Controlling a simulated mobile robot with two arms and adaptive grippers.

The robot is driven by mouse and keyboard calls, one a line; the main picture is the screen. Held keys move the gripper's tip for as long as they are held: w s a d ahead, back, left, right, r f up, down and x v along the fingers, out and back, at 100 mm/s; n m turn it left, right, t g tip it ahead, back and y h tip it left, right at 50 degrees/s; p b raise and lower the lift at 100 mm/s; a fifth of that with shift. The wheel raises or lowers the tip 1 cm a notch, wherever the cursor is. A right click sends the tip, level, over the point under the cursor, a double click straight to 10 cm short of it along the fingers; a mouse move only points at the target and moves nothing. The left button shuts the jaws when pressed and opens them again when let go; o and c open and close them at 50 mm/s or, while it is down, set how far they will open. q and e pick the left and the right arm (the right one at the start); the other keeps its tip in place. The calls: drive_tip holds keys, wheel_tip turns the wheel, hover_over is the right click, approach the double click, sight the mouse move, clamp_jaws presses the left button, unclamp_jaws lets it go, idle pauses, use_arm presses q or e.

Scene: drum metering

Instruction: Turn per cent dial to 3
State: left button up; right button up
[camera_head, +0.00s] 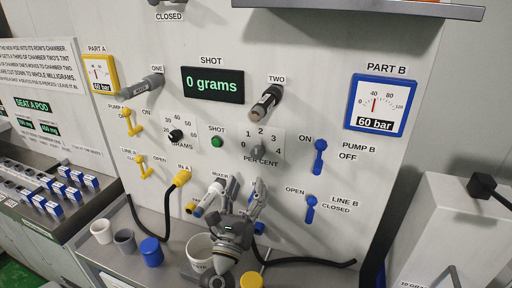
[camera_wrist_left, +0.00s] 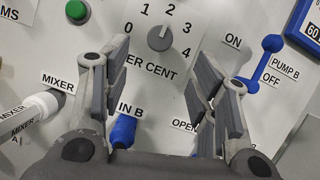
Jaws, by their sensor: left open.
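The per cent dial (camera_head: 258,150) is a small grey knob on the white panel, ringed by the numbers 0 to 4. It also shows in the left wrist view (camera_wrist_left: 160,38), where its light mark appears to point up and slightly right, near 2; the exact setting is hard to read. My left gripper (camera_head: 241,188) is open and empty, below the dial in the head view. In the left wrist view its fingers (camera_wrist_left: 161,72) stand apart on either side, with the dial beyond them, untouched. My right gripper is not in view.
The blue IN B fitting (camera_wrist_left: 124,130) and the white mixer nozzle (camera_wrist_left: 45,103) are near my left fingers. The green shot button (camera_head: 217,142) is left of the dial, blue pump B lever (camera_head: 319,158) right. Cups, including a blue one (camera_head: 151,250), stand below.

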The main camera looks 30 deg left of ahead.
sight(256, 155)
use_arm(q)
drive_tip(key=p+x, duration=0.4)
drive_tip(key=x, duration=0.5)
drive_tip(key=shift+w, duration=0.1)
drive_tip(key=shift+w+a+r, duration=0.15)
drive_tip(key=shift+w+a, duration=0.1)
drive_tip(key=shift+w, duration=0.3)
drive_tip(key=shift+c, duration=0.4)
drive_tip(key=c, duration=0.9)
